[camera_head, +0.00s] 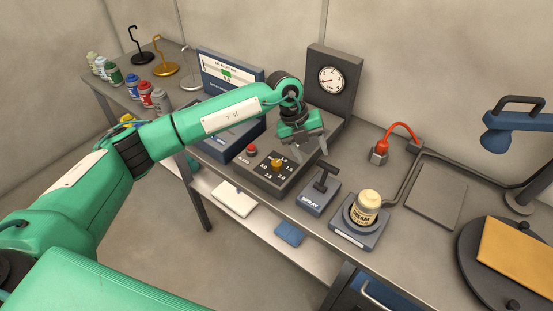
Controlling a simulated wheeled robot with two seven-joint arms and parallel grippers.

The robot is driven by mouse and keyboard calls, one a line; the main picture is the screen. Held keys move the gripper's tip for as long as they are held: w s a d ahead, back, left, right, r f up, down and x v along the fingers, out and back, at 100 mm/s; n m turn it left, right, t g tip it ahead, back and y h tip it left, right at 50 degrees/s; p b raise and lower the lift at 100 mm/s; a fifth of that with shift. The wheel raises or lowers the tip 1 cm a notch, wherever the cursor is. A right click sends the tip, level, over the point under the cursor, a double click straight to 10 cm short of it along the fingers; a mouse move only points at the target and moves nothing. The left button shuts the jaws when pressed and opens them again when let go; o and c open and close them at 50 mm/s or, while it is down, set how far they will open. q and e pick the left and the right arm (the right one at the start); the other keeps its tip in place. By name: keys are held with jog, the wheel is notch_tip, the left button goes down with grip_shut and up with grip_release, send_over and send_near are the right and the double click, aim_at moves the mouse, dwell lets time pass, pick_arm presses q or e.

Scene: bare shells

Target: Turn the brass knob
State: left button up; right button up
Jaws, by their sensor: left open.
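The brass knob (277,163) sits in the middle of a dark control box (258,182) on the bench. Printed numbers ring the knob, and a red button (252,149) is beside it at the upper left. My left gripper (311,151) is open, above and to the right of the knob, its fingers pointing down. I see nothing between the fingers, and they look apart from the knob. The left arm reaches in from the left above the bench. My right gripper is not in view.
A gauge (331,80) on a tall dark housing stands behind the gripper. A spray lever box (318,193) and a cream jar (366,206) on a base stand to the right. Several small bottles and hooks stand at the back left. A flat grey plate (436,203) lies farther right.

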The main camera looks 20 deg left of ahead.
pick_arm(q)
jog(key=w+a+r+n+y, duration=0.1)
jog(key=w+a+y, duration=0.1)
jog(key=a, duration=0.3)
jog(key=w+a+r+n+y, duration=0.1)
jog(key=w+a+r+y, duration=0.15)
jog(key=a, duration=0.35)
jog(key=p, duration=0.5)
send_near(276, 163)
notch_tip(276, 163, down, 7)
jog(key=shift+d+f, duration=0.15)
jog(key=shift+d, duration=0.05)
jog(key=shift+f, duration=0.65)
jog(key=c, duration=1)
